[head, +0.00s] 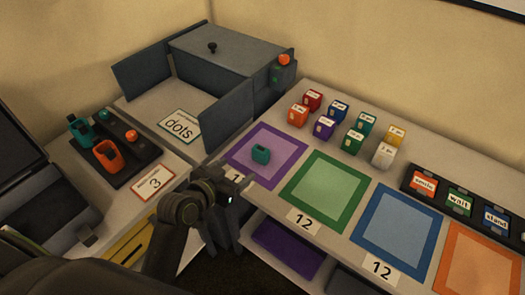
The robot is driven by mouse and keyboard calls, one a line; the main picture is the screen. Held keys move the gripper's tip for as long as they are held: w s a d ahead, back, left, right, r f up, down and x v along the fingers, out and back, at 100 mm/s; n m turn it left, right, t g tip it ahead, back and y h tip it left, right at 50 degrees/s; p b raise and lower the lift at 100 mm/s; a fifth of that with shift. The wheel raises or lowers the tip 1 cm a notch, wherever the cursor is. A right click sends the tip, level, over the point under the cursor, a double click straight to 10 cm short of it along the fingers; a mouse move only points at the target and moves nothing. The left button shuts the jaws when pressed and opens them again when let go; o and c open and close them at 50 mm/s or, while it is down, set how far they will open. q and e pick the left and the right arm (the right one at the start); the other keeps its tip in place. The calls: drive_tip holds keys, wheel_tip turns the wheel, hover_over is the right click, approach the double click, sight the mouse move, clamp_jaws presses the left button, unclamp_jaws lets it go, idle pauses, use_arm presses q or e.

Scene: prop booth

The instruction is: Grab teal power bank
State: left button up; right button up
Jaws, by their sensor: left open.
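A small teal block-like object (261,154), which may be the power bank, lies on the purple-bordered mat (290,143) on the long table. Another teal item (80,131) stands on the dark tray at the left, and a teal labelled box (365,122) stands among the coloured boxes. My left gripper (240,182) is open and empty, near the front corner of the purple mat, a little nearer to me than the small teal object. It looks apart from that object. My right gripper is not in view.
Green (324,190) and blue (395,230) mats lie to the right, bare. Several labelled boxes (352,142) stand behind them. A grey cabinet (225,62) with open doors and a "dots" card (180,126) stands at the back left. An orange item (108,154) is on the dark tray.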

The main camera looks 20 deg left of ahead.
sight(258, 154)
use_arm(q)
drive_tip(key=x, duration=0.8)
drive_tip(key=shift+w+f+p, duration=0.1)
drive_tip(key=shift+w+p, duration=0.1)
drive_tip(key=shift+p, duration=0.15)
drive_tip(key=shift+p+x, duration=0.5)
drive_tip(key=shift+x, duration=2.6)
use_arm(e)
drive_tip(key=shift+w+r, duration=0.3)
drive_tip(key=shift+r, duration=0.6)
use_arm(q)
drive_tip(key=shift+a, duration=0.1)
drive_tip(key=shift+c, duration=0.4)
drive_tip(key=c, duration=1.1)
